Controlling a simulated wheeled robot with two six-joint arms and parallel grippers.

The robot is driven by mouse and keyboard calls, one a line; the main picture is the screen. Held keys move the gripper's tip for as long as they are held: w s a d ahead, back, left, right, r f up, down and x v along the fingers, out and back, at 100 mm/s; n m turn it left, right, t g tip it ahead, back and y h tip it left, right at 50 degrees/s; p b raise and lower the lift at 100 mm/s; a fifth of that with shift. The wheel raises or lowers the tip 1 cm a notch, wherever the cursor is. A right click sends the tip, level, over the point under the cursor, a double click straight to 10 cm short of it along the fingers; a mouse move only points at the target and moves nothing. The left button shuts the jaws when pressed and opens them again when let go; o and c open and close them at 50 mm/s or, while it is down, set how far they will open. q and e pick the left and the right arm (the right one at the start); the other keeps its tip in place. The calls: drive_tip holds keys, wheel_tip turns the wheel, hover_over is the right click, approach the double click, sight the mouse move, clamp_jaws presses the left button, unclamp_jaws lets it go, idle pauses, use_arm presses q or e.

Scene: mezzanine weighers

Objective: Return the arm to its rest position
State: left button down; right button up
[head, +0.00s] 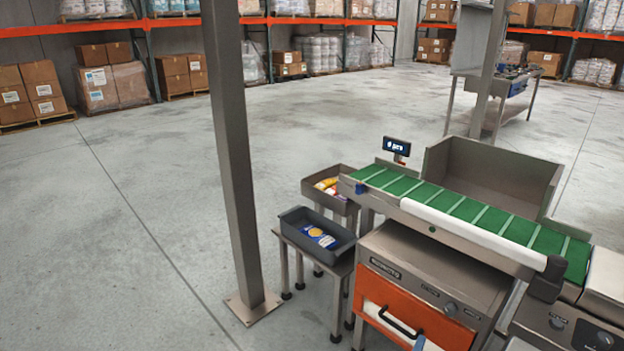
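Neither of my grippers shows in the head view, so whether they are open or shut is hidden. A pale rounded bar (465,228) lies along the near side of the green conveyor belt (400,187), with a dark block at its right end. I cannot tell whether it is part of my arm or of the machine. No fingers show on it.
A dark grey bin (290,217) with a blue-and-yellow packet (318,236) stands on a small stand. A second bin (345,172) holds packets behind it. A steel post (235,170) rises at left. An orange-fronted cabinet (385,305) stands below the belt. Left floor is clear.

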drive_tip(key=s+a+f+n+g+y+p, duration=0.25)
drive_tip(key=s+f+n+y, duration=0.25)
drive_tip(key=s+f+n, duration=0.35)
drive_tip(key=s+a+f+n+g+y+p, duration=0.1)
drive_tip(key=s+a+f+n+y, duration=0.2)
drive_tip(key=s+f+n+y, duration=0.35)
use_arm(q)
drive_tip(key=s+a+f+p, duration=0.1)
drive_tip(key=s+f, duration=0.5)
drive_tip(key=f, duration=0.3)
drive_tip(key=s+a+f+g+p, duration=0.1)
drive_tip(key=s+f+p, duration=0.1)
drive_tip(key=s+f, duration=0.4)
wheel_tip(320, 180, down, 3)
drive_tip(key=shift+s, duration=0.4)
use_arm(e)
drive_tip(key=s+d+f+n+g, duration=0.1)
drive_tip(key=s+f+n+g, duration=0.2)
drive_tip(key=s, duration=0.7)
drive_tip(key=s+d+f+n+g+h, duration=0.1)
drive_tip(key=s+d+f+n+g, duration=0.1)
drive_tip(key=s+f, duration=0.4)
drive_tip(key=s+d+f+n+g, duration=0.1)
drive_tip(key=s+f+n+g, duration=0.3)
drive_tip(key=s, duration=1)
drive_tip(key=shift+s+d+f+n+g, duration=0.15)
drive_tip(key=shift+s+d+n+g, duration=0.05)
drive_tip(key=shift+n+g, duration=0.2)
